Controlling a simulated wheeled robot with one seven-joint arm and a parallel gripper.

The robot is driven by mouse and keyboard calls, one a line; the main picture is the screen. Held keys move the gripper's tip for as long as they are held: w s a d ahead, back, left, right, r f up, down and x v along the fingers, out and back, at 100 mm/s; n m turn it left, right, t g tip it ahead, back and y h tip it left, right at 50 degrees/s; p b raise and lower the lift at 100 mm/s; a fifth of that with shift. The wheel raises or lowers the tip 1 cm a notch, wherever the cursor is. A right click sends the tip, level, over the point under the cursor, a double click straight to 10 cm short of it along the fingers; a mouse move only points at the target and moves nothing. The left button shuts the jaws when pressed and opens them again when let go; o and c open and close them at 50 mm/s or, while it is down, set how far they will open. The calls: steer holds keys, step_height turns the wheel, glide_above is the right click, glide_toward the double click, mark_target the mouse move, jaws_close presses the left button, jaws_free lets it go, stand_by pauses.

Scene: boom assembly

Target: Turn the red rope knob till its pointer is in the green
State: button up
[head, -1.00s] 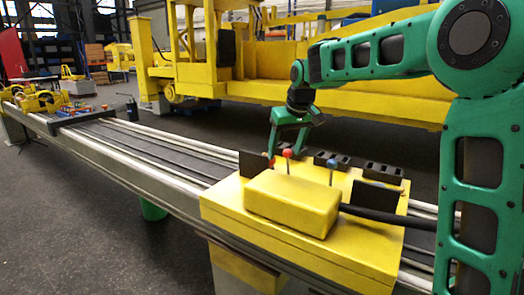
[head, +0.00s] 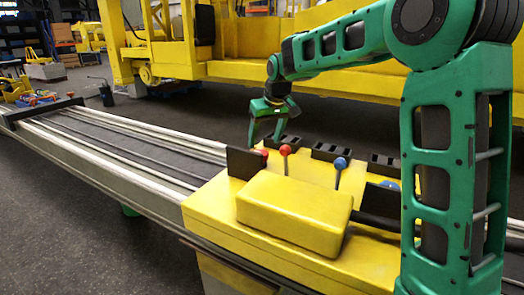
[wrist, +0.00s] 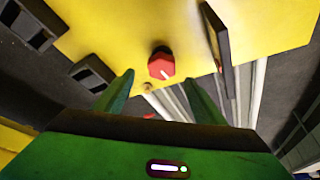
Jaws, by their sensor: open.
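In the head view the red knob (head: 264,153) is partly hidden by a black plate. My gripper (head: 266,141) is open and empty, pointing down above the knob. In the wrist view the knob lies just beyond and between the fingertips of my gripper (wrist: 160,78), apart from both. I cannot make out a green zone.
A black upright plate (wrist: 221,45) stands close beside the knob. A red-ball lever (head: 285,150) and a blue-ball lever (head: 340,163) rise nearby. Black slotted blocks (head: 331,152) line the far edge. A raised yellow box (head: 295,212) sits in front.

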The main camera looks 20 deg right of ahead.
mark_target(261, 152)
steer(key=x, duration=0.5)
steer(key=shift+w+a+f, duration=0.1)
steer(key=shift+a+f, duration=0.05)
steer(key=shift+f, duration=0.15)
